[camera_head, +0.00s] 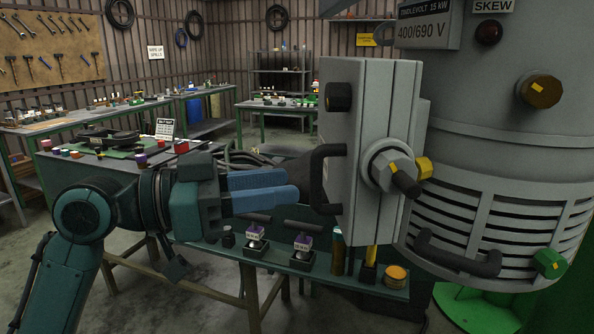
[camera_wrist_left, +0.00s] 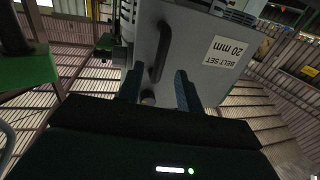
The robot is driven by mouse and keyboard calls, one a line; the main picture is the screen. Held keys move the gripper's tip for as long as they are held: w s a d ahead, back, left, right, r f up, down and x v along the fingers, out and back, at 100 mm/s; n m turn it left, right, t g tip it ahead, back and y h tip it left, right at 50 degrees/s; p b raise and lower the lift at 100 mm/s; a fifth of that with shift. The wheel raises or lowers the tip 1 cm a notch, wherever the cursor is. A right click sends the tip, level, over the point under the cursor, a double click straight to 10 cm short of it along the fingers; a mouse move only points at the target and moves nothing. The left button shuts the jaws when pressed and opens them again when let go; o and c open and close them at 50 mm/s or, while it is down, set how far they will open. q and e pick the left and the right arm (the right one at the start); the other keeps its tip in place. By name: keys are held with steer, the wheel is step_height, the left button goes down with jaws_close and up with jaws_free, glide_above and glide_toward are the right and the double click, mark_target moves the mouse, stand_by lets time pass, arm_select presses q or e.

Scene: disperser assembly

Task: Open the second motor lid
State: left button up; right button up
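A grey box-like cover (camera_head: 340,110) stands upright at the side of the large grey motor (camera_head: 480,155). A black bar handle (camera_head: 319,178) is on its left face. My left gripper (camera_head: 297,192) comes in from the left, its blue fingertips close to the handle. In the left wrist view, the fingers (camera_wrist_left: 157,85) are apart, with the black handle (camera_wrist_left: 162,50) between or just beyond them. I cannot tell whether they touch it. My right gripper is not in view.
A grey hex knob (camera_head: 392,168) sticks out of the cover's right side. A green-edged bench (camera_head: 300,270) with small purple-topped parts stands below my left gripper. Another black handle (camera_head: 455,255) is low on the motor. More benches line the back.

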arm_select(q)
steer(key=x, duration=0.3)
steer(key=shift+w+d, duration=0.15)
steer(key=shift+d, duration=0.1)
steer(key=shift+c, duration=0.6)
jaws_close()
